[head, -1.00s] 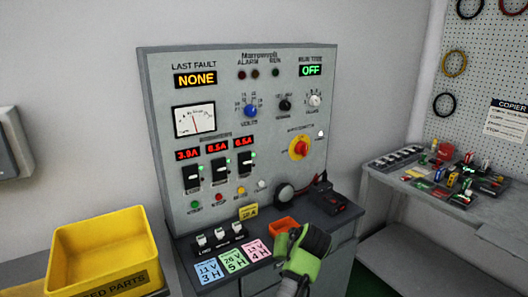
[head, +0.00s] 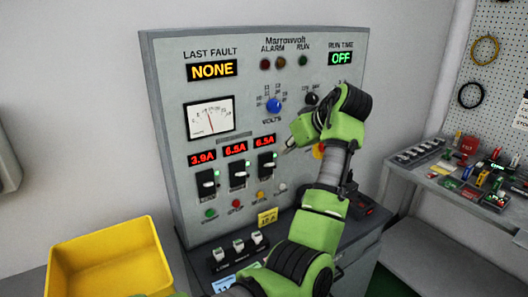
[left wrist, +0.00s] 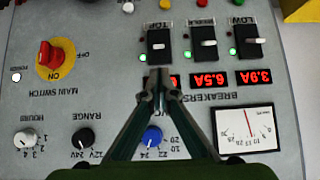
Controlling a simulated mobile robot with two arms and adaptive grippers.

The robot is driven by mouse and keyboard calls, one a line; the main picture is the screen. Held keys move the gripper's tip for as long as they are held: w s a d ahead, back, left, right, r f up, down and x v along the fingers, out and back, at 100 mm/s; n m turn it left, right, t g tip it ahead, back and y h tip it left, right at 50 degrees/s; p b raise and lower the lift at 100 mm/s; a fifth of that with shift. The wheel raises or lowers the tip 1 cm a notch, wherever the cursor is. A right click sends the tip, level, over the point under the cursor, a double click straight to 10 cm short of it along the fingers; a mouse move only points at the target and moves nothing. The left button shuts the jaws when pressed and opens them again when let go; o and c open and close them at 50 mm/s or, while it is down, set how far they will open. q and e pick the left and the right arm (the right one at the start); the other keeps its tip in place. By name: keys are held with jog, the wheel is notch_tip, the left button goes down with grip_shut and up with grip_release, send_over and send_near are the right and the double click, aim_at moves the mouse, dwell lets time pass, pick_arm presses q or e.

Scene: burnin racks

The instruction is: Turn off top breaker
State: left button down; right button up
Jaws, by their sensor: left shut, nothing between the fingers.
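The breaker panel (head: 170,150) stands upright with three black breakers under red displays. The top breaker (head: 266,164) is the right one in the head view. In the upside-down left wrist view, the top breaker (left wrist: 158,45) is the left one, labelled TOP, with a white lever and a lit green light beside it. The middle breaker (left wrist: 205,43) and low breaker (left wrist: 250,43) also have lit green lights. My left gripper (head: 286,151) is shut and empty, just right of the top breaker. In the left wrist view its fingertips (left wrist: 159,72) appear just below that breaker and cover part of its display.
A red and yellow main switch (left wrist: 52,56) is close by, largely hidden behind my arm in the head view. The blue volts knob (head: 274,105) is above the breakers. A yellow bin (head: 110,258) stands at lower left. Small switches (head: 238,246) sit on the ledge below.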

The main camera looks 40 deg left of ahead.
aim_at(269, 165)
pick_arm(q)
jog(key=p+x, duration=0.3)
jog(key=x, duration=0.6)
jog(key=shift+a+r, duration=0.15)
pick_arm(e)
jog(key=r, duration=0.2)
jog(key=d+r, duration=0.1)
jog(key=shift+s, duration=0.35)
jog(key=shift+d, duration=0.25)
pick_arm(q)
jog(key=shift+a, duration=0.1)
pick_arm(e)
jog(key=shift+d+f, duration=0.15)
